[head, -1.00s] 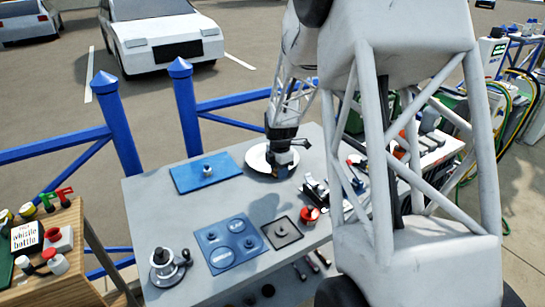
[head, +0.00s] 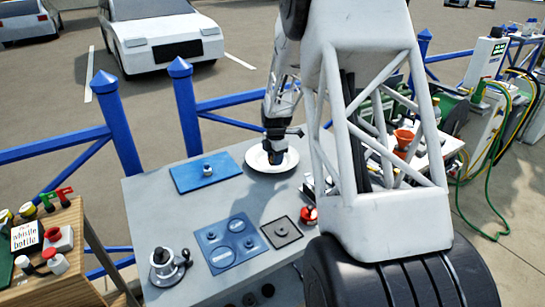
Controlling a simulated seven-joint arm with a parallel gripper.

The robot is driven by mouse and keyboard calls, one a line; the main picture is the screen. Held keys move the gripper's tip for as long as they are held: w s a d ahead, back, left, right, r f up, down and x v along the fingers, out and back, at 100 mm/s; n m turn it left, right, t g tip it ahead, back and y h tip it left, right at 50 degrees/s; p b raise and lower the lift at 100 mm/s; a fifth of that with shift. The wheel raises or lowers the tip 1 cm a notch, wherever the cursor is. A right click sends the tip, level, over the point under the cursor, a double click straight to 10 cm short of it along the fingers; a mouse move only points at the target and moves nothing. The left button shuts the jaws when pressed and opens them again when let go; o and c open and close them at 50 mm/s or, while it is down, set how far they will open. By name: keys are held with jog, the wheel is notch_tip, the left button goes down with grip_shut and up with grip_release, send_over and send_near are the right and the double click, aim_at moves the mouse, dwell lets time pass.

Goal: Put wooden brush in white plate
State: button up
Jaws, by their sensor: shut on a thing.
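The white plate (head: 290,160) is round and lies flat toward the back of the grey table. My gripper (head: 275,157) points down over the plate's middle, with its fingers dark and small in the head view. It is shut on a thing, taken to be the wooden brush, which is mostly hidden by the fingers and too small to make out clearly. I cannot tell whether the held thing touches the plate. I see no wooden brush elsewhere on the table.
A blue board (head: 205,173) with a small knob lies left of the plate. A blue panel with round discs (head: 231,243), a dark square plate (head: 282,233) and a white winch-like fitting (head: 166,268) stand nearer. A red-topped item (head: 309,214) is partly behind my arm.

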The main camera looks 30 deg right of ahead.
jog(key=shift+w+d+f, duration=0.1)
jog(key=shift+w+d, duration=0.3)
jog(key=shift+w, duration=0.55)
jog(key=shift+w+d+f, duration=0.1)
jog(key=shift+w+d, duration=0.3)
jog(key=shift+w, duration=0.6)
jog(key=shift+w+d+f, duration=0.1)
jog(key=shift+w+d, duration=0.3)
jog(key=shift+w, duration=0.55)
jog(key=shift+w+d+f, duration=0.2)
jog(key=shift+w, duration=0.25)
jog(key=shift+f, duration=1.6)
jog(key=shift+f, duration=0.1)
jog(key=o, duration=0.9)
